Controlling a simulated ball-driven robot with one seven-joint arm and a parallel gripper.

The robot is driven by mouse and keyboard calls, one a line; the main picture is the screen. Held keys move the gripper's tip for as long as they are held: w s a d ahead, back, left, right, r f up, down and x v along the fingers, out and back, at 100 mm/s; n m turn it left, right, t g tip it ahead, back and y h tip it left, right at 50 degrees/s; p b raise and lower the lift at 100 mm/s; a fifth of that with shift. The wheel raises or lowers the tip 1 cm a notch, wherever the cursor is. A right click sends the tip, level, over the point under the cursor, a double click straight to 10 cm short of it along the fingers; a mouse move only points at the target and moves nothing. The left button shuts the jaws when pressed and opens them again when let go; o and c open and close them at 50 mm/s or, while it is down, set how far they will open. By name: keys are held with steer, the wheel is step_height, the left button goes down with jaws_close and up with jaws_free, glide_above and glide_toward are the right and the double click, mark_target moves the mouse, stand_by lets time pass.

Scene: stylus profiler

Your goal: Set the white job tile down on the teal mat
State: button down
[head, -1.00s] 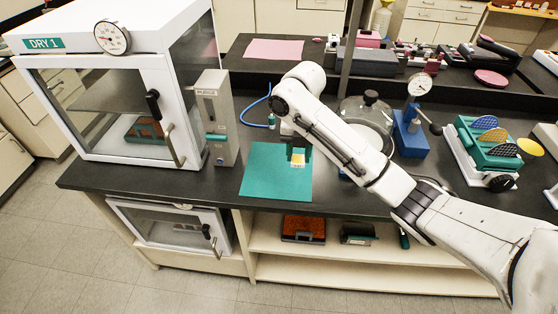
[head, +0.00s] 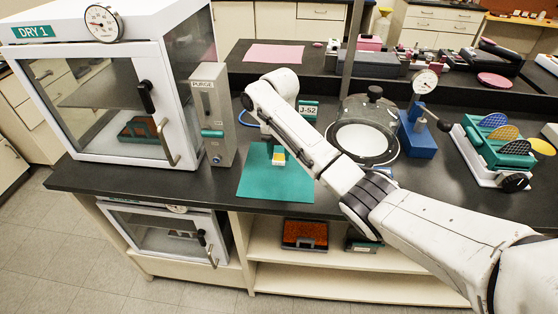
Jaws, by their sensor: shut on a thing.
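The teal mat (head: 262,183) lies flat on the black bench, right of the purge unit. My gripper (head: 278,152) is shut on the tile, pointing down from the end of my arm. The fingers are small and dark here. I cannot tell whether the tile touches the mat or is just above it. My arm hides part of the mat's upper right side.
A white dry cabinet (head: 95,115) and a grey purge unit (head: 210,125) stand left of the mat. A glass bell jar (head: 362,130), a blue dial gauge stand (head: 417,140) and a wafer rack (head: 492,148) stand to the right. The mat's front part is clear.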

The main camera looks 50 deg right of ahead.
mark_target(279, 157)
steer(key=shift+f+p, duration=0.45)
steer(key=shift+f, duration=1.15)
steer(key=shift+f, duration=0.2)
steer(key=c, duration=0.7)
jaws_free()
steer(key=shift+r, duration=0.1)
step_height(279, 157, up, 11)
steer(key=shift+p, duration=0.35)
steer(key=shift+r+p, duration=0.5)
steer(key=shift+r, duration=0.15)
